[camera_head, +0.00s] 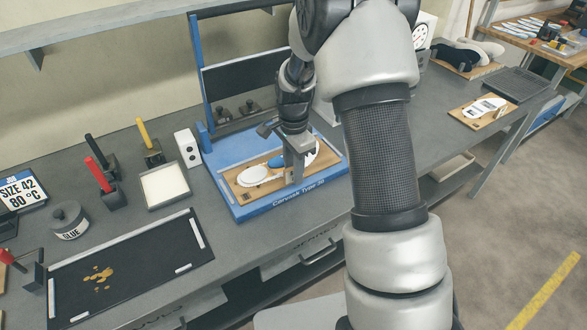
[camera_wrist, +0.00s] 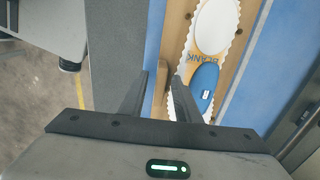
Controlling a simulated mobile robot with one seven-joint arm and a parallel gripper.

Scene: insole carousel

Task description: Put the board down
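A light wooden board (camera_head: 240,187) lies on the blue base of the press-like station (camera_head: 262,207) in the head view. It carries a white insole with a blue patch (camera_head: 277,161), marked BLANK in the wrist view (camera_wrist: 207,80). My gripper (camera_head: 292,178) points down at the board's front edge. In the wrist view, my gripper's fingers (camera_wrist: 161,74) stand apart at the board's edge (camera_wrist: 176,40), with blue base and wood showing between them. I see nothing clamped there. My gripper hides part of the board in the head view.
The station's blue upright frame (camera_head: 205,75) rises behind the board. A white tray (camera_head: 166,187), a glue pot (camera_head: 68,220) and a black mat (camera_head: 130,265) are on the bench to the left. Another board with an insole (camera_head: 482,113) lies to the right.

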